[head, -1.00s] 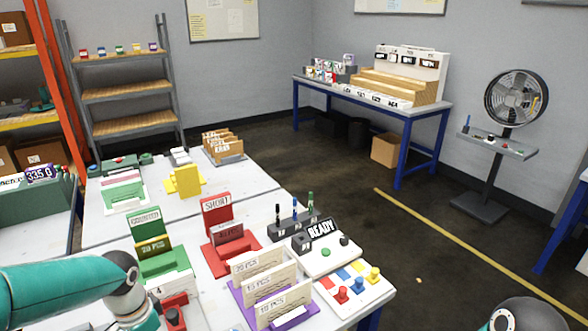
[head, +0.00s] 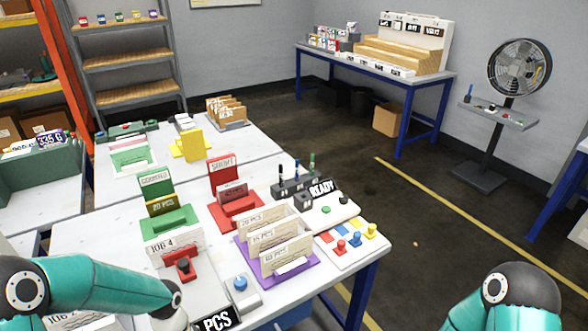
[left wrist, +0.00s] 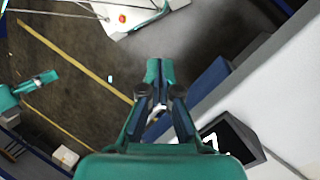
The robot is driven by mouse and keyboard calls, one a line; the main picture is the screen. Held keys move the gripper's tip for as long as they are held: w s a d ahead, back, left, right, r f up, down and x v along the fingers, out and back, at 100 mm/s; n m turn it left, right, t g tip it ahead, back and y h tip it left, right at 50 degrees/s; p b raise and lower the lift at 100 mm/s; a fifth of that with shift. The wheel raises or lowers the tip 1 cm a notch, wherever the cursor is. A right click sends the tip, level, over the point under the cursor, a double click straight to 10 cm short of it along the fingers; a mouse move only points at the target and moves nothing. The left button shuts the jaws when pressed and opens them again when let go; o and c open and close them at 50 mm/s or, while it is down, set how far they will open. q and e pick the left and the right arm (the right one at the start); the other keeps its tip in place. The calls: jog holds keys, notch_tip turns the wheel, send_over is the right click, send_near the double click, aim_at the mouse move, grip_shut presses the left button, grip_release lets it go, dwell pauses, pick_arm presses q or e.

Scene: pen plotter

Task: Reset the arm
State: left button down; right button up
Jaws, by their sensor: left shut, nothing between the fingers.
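My left arm (head: 95,285) reaches in from the left over the front of the near table in the head view. Its gripper is not clear there. In the left wrist view my left gripper (left wrist: 154,75) is shut with nothing between its fingers, and the floor shows beyond its tips. A dark display (left wrist: 228,140) on a pale surface lies to its right. My right arm (head: 510,295) shows only as a teal and dark link at the lower right of the head view. Its gripper cannot be made out.
The near table holds a green holder (head: 170,222), a red holder (head: 238,207), a purple card rack (head: 290,275), a JOB 4 card (head: 170,245), a blue button (head: 240,283), a PCS display (head: 217,320) and a READY sign (head: 321,187). Open floor (head: 410,240) lies right of the table.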

pick_arm(q)
jog(key=s+d+f+n+t+h, duration=0.1)
jog(key=s+d+f+n+h, duration=0.2)
jog(key=s+d+f+n, duration=0.55)
jog(key=shift+w+d+f+m+t, duration=0.2)
jog(key=shift+w+d+f+t, duration=0.15)
jog(key=shift+f+t, duration=0.35)
jog(key=shift+w+d+f+m+t, duration=0.2)
jog(key=shift+w+f+t, duration=0.25)
jog(key=shift+t, duration=0.35)
jog(key=shift+s, duration=0.1)
